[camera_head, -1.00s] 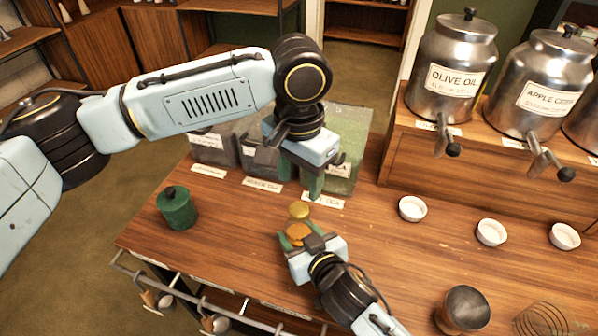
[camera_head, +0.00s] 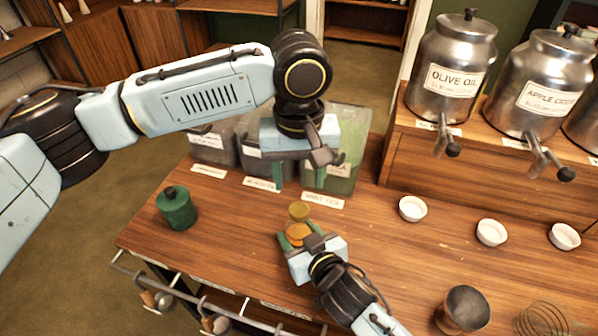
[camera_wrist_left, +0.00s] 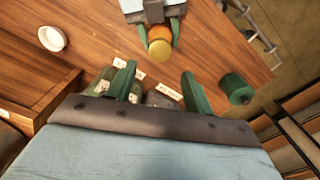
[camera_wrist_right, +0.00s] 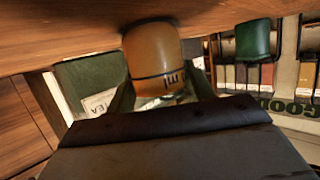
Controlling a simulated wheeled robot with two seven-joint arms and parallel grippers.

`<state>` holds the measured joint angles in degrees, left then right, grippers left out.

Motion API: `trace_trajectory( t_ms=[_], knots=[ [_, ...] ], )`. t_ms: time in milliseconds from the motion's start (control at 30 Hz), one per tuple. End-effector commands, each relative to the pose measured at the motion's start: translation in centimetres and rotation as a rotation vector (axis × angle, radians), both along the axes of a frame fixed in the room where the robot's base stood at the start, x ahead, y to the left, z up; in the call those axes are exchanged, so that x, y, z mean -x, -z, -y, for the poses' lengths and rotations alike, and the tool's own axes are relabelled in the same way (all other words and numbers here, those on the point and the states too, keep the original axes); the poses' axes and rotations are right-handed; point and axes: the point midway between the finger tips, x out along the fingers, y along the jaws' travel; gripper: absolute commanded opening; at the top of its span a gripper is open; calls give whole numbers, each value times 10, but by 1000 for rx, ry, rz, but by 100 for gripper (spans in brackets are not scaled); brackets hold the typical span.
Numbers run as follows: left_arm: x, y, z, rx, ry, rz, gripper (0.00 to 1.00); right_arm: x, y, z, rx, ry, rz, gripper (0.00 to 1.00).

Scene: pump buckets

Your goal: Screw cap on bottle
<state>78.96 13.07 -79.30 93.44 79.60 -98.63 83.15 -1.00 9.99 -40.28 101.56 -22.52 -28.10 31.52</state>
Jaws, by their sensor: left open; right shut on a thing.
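An amber bottle (camera_head: 297,235) stands upright at the table's front. A round gold cap (camera_head: 299,210) shows at its top; I cannot tell how far it is seated. My right gripper (camera_head: 299,238) is shut around the bottle's body, also seen in the right wrist view (camera_wrist_right: 155,55). My left gripper (camera_head: 299,176) is open and empty, pointing down above and behind the bottle, with its green fingers apart. In the left wrist view the cap (camera_wrist_left: 160,49) lies beyond the gap between the fingers, apart from them.
A green lidded canister (camera_head: 177,210) stands at the left table edge. Labelled tea bins (camera_head: 210,150) stand behind the left gripper. White bowls (camera_head: 412,208) and a dark round-topped object (camera_head: 464,308) are to the right. Metal dispensers (camera_head: 452,65) stand on a wooden riser at the back right.

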Motion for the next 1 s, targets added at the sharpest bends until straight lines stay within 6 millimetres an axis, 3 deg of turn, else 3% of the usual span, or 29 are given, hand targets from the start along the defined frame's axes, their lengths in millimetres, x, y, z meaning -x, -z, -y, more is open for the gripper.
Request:
trace_trajectory(
  t_ms=[533, 967, 1000],
  knots=[
    [0, 70, 0, -2, 1, -2, 52, 0, 1, 0, 1, 0, -2, 0],
    [0, 80, 0, 0, 1, -1, 52, 0, 1, 0, 1, 0, -2, 0],
    [0, 80, 0, 0, 1, -1, 48, 0, 1, 0, 1, 0, -2, 0]
  ],
)
